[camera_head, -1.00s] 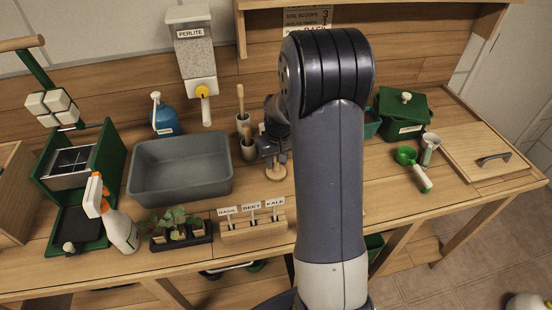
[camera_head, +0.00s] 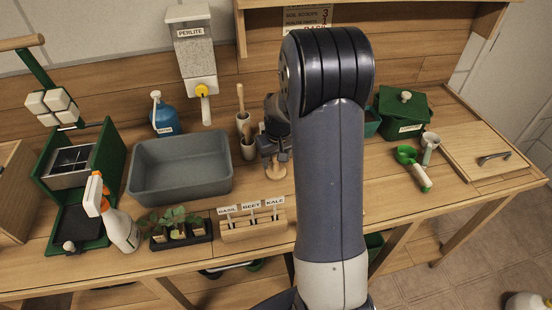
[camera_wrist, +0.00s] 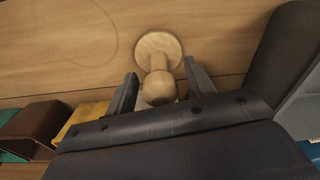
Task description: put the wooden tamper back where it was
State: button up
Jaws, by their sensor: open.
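The wooden tamper (camera_head: 276,172) stands upright on the bench, partly behind my arm in the head view. In the wrist view the tamper (camera_wrist: 157,45) shows a round disc, a narrow neck and a rounded knob. My gripper (camera_wrist: 160,75) is open, with one finger on each side of the tamper's neck and knob and gaps showing on both sides. In the head view my gripper (camera_head: 275,152) is small and dark, just above the tamper. A faint ring outline (camera_wrist: 85,30) shows on the wood to the left in the wrist view.
The label rack (camera_head: 252,232) stands in front. A green lidded box (camera_head: 402,112) and scoops (camera_head: 415,170) are to the right. Some bench right of my arm is clear.

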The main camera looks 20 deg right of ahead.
jog(key=r, duration=0.4)
jog(key=s+r, duration=0.1)
jog(key=r, duration=0.7)
jog(key=shift+s+b, duration=0.2)
jog(key=shift+b, duration=0.1)
jog(key=shift+f, duration=0.1)
jog(key=f, duration=0.4)
jog(key=w+f, duration=0.1)
jog(key=f, duration=0.7)
jog(key=shift+w+f+p, duration=0.1)
jog(key=shift+w+p, duration=0.1)
jog(key=shift+p, duration=0.15)
jog(key=shift+r, duration=1.95)
